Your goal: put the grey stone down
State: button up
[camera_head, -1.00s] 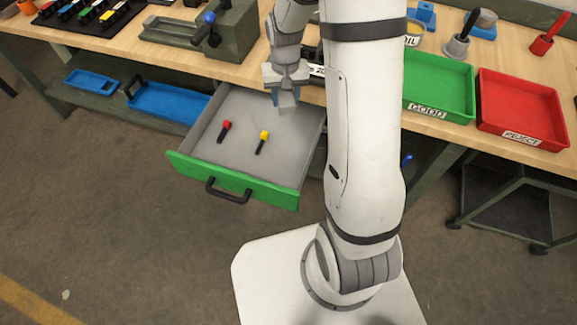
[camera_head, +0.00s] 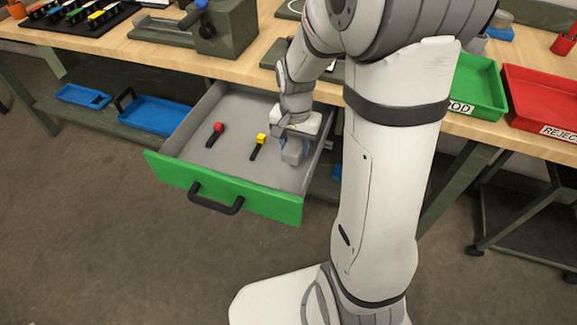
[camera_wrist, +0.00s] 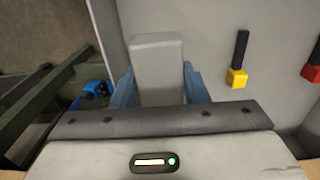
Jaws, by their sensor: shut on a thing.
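The grey stone (camera_wrist: 157,62) is a pale rectangular block. In the wrist view it stands between the two blue fingers of my gripper (camera_wrist: 159,86), which is shut on it. In the head view my gripper (camera_head: 296,146) and the stone (camera_head: 291,154) are over the right side of the open drawer (camera_head: 228,188), inside its walls. I cannot tell whether the stone touches the drawer floor.
A yellow-headed piece (camera_head: 261,139) with a black handle lies in the drawer just left of my gripper. A red-headed one (camera_head: 218,128) lies farther left. The drawer's right wall (camera_head: 322,160) is close to my gripper.

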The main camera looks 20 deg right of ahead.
aim_at(294, 167)
notch_tip(294, 167, down, 6)
jog(key=shift+f+b, duration=0.1)
jog(key=shift+b, duration=0.4)
